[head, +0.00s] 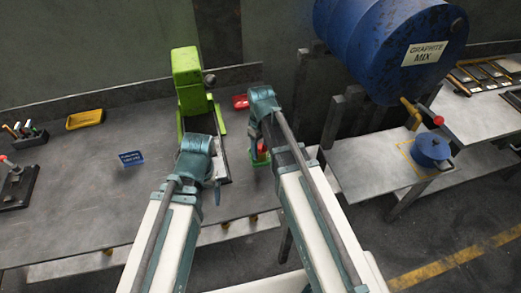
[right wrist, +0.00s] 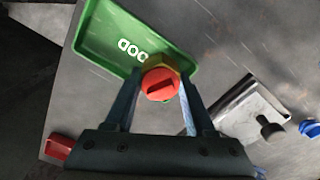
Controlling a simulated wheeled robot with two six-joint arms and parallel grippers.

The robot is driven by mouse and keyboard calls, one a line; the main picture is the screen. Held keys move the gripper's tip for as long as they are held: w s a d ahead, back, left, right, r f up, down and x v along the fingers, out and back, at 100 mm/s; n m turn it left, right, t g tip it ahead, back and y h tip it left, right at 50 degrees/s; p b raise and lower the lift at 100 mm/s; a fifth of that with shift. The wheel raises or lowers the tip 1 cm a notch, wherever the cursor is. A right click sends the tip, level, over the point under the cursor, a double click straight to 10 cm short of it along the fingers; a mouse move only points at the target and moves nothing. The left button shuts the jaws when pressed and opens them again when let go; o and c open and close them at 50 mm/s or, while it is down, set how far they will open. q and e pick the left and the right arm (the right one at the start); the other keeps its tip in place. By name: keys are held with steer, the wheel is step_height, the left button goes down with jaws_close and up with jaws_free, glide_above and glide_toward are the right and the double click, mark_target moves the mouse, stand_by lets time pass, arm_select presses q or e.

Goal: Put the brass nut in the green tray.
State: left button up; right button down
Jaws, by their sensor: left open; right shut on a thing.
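My right gripper (right wrist: 160,88) is shut on the brass nut (right wrist: 168,62), a hexagonal brass-coloured piece with a red, slotted round piece on its near side. The green tray (right wrist: 97,28), marked with white lettering, lies beyond the fingers in the right wrist view. The nut overlaps the tray's near edge there; its height above the tray I cannot tell. In the head view a part of the green tray (head: 262,161) shows beside my right forearm, which hides most of the right gripper. My left gripper (head: 218,172) is open near the green press.
The green press (head: 188,75) stands at the back of the bench. A red tray (head: 240,101) lies right of it, and a yellow tray (head: 85,119) lies back left. A blue drum (head: 385,45) is at right.

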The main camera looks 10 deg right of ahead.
arm_select(q)
steer(key=shift+f, duration=0.1)
steer(key=shift+f, duration=0.15)
arm_select(e)
steer(key=shift+f, duration=0.2)
steer(key=shift+c, duration=1.2)
jaws_free()
steer(key=shift+r, duration=0.1)
arm_select(q)
step_height(320, 180, up, 13)
steer(key=p, duration=1.2)
steer(key=shift+f, duration=0.2)
arm_select(e)
step_height(320, 180, up, 12)
steer(key=shift+r, duration=0.15)
arm_select(q)
steer(key=shift+f, duration=0.15)
